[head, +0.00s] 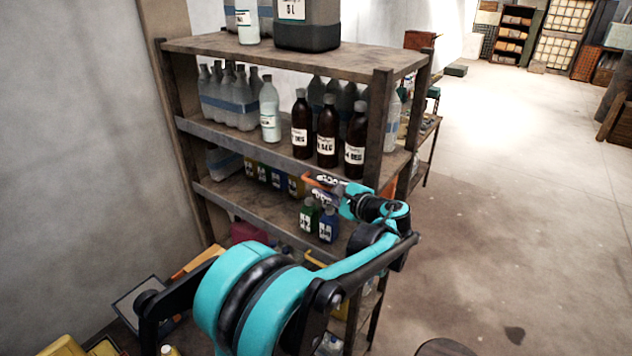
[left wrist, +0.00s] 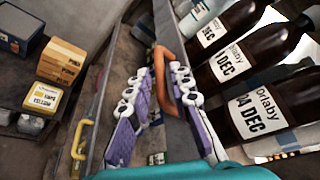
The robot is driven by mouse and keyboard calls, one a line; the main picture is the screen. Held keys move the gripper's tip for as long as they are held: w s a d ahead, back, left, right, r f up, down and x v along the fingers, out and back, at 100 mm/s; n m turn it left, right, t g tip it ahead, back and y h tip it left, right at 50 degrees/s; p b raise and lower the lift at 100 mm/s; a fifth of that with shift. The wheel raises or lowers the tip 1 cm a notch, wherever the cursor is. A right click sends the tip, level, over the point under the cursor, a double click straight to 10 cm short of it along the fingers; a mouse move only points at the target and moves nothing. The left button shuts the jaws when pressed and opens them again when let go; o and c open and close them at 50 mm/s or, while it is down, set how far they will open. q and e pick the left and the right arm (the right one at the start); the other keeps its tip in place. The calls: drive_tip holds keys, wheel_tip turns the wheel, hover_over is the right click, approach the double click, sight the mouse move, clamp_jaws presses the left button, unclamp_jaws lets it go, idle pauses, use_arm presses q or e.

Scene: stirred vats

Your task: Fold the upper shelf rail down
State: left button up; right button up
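The upper shelf rail (head: 250,143) is a grey bar along the front of the shelf board that bears the bottles. It stands up before the bottle bases. Its orange handle (head: 307,179) shows at the right end, and in the left wrist view the handle (left wrist: 163,58) reaches in between my fingers. My left gripper (head: 328,187) is at this handle; in the left wrist view its two purple-padded fingers (left wrist: 162,85) are apart, with the handle nearer the right finger. I cannot tell if either finger touches it. My right gripper is not in view.
Brown bottles (head: 327,132) and clear bottles (head: 231,98) stand close behind the upper rail. A lower rail (head: 243,205) runs below; a yellow handle (left wrist: 78,140) shows in the left wrist view. A shelf post (head: 379,130) stands to the right. The floor (head: 520,170) at right is clear.

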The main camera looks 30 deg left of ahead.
sight(319, 185)
use_arm(q)
drive_tip(key=shift+x, duration=1.95)
clamp_jaws()
